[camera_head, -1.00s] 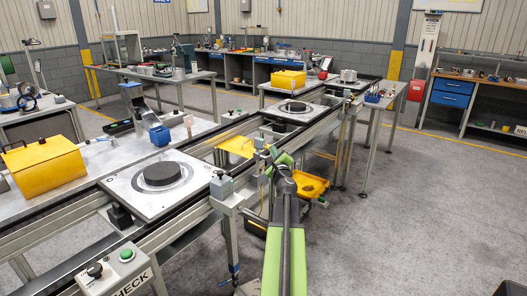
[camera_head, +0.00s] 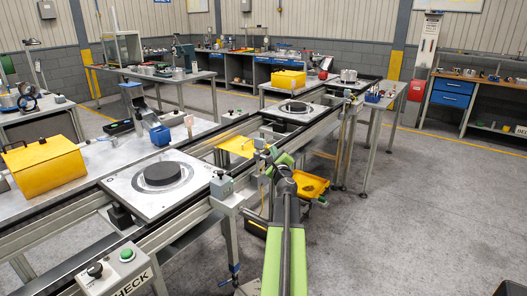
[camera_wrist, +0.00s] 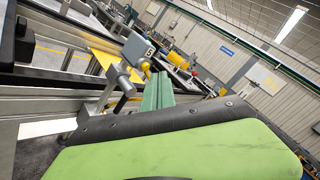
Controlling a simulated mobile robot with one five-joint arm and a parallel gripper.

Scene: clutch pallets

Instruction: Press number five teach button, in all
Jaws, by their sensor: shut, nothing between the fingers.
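A light box with a green button (camera_head: 126,255) and a black knob (camera_head: 95,269) stands at the near left, above the word CHECK. A grey box (camera_head: 221,185) sits on the conveyor's near rail beside the pallet (camera_head: 120,185). I cannot tell which button is number five. My gripper (camera_head: 264,153) is at the far end of my green arm, small in the head view, beside the conveyor rail. In the wrist view its green fingers (camera_wrist: 157,92) are shut and empty. A grey box (camera_wrist: 137,48) shows just beyond them, apart or touching I cannot tell.
The conveyor carries a near pallet with a black disc (camera_head: 162,174) and a farther pallet (camera_head: 293,109). A yellow case (camera_head: 41,168) stands on the left bench. A yellow tray (camera_head: 311,186) is low behind my arm. The floor at the right is open.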

